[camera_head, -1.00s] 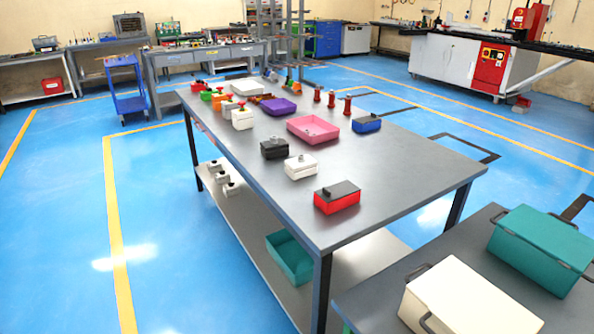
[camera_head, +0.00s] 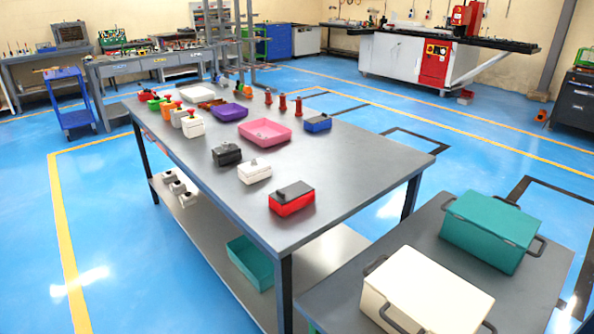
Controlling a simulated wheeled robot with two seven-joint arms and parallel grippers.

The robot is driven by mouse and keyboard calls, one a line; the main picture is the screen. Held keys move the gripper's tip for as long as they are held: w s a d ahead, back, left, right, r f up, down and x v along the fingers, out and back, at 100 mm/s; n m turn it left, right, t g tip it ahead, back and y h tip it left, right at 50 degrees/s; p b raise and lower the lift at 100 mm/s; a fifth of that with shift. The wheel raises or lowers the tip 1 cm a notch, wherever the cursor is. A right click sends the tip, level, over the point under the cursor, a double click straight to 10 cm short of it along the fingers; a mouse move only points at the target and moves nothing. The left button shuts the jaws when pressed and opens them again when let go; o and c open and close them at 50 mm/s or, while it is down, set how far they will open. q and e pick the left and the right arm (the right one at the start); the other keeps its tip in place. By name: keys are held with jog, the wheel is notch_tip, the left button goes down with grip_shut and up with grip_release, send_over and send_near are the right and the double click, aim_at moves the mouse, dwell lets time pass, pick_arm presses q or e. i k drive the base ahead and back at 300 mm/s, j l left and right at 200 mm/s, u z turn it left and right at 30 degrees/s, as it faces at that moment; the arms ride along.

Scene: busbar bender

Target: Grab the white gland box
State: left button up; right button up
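A small white box (camera_head: 254,173) with a small grey fitting on top sits on the long grey table (camera_head: 330,185), between a black box (camera_head: 227,154) and a red box with a black lid (camera_head: 292,198). Another white box (camera_head: 193,127) with a red and yellow top stands farther back on the same table. Several small white boxes with dark tops (camera_head: 178,188) sit on the lower shelf. I cannot tell for certain which of these is the gland box. Neither of my grippers is in view.
A cream case with handles (camera_head: 425,292) and a teal case (camera_head: 490,230) stand on a nearer table at the lower right. A pink tray (camera_head: 265,132), a purple tray (camera_head: 229,112) and a blue box (camera_head: 318,123) are on the long table. Blue floor is open at left.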

aim_at(255, 170)
jog(key=i+j+z, duration=0.1)
jog(key=j+z, duration=0.15)
jog(key=z, duration=0.15)
jog(key=j+z, duration=0.3)
jog(key=z, duration=0.15)
jog(key=j+z, duration=0.25)
jog(key=z, duration=0.15)
jog(key=j+z, duration=0.15)
jog(key=j, duration=0.3)
jog(key=k+j+z, duration=0.15)
jog(key=j, duration=0.25)
jog(key=j+z, duration=0.15)
jog(key=j, duration=0.25)
jog(key=k+j+z, duration=0.15)
jog(key=j, duration=0.25)
jog(key=k+j+z, duration=0.15)
jog(key=j, duration=0.25)
jog(key=k+j, duration=0.15)
jog(key=j, duration=0.25)
jog(key=k+j, duration=0.15)
jog(key=j, duration=0.25)
jog(key=k+j, duration=0.2)
jog(key=j, duration=0.15)
jog(key=k+j, duration=0.15)
jog(key=j, duration=0.25)
